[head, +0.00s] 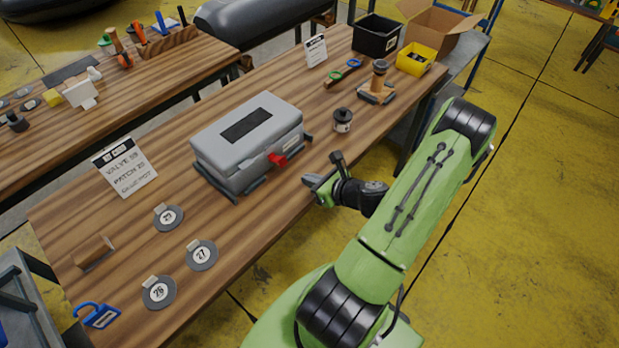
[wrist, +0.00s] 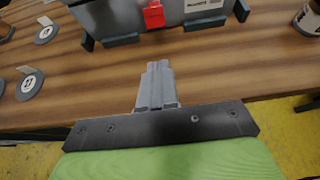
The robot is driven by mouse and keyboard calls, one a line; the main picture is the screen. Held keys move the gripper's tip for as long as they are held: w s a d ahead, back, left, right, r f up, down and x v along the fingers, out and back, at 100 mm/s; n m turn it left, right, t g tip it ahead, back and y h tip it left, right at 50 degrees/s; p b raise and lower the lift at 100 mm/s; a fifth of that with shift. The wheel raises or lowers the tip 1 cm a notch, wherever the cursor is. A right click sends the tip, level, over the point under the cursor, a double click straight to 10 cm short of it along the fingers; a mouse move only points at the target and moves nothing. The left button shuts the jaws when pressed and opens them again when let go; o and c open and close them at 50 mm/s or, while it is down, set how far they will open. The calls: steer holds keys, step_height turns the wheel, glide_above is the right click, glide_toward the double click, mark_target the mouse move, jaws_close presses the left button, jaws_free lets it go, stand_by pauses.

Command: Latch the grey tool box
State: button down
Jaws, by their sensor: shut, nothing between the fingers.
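The grey tool box (head: 246,142) stands on the wooden workbench, with its lid down and a dark panel on top. Its red latch (head: 278,159) is on the front face and sticks outward in the head view. In the wrist view the red latch (wrist: 153,14) shows at the top edge, on the box's front wall (wrist: 205,12); the lid is out of that view. My gripper (head: 308,180) is in front of the box, apart from the latch. In the wrist view my gripper (wrist: 157,68) has its fingers together, with nothing between them, pointing toward the box.
Dark brackets (wrist: 120,40) sit along the box's foot. A small dark-lidded pot (head: 342,120) stands right of the box. The bench strip before the box is clear.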

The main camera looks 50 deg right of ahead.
mark_target(278, 161)
steer(key=x, duration=0.2)
steer(key=b+x, duration=0.1)
steer(key=x, duration=0.2)
steer(key=shift+s+f+b, duration=0.1)
steer(key=shift+f+b, duration=0.2)
steer(key=w, duration=0.1)
steer(key=w+p, duration=0.1)
steer(key=w, duration=0.1)
steer(key=shift+r+p, duration=0.2)
steer(key=shift+p, duration=0.1)
steer(key=shift+w+f, duration=0.1)
steer(key=shift+w, duration=0.15)
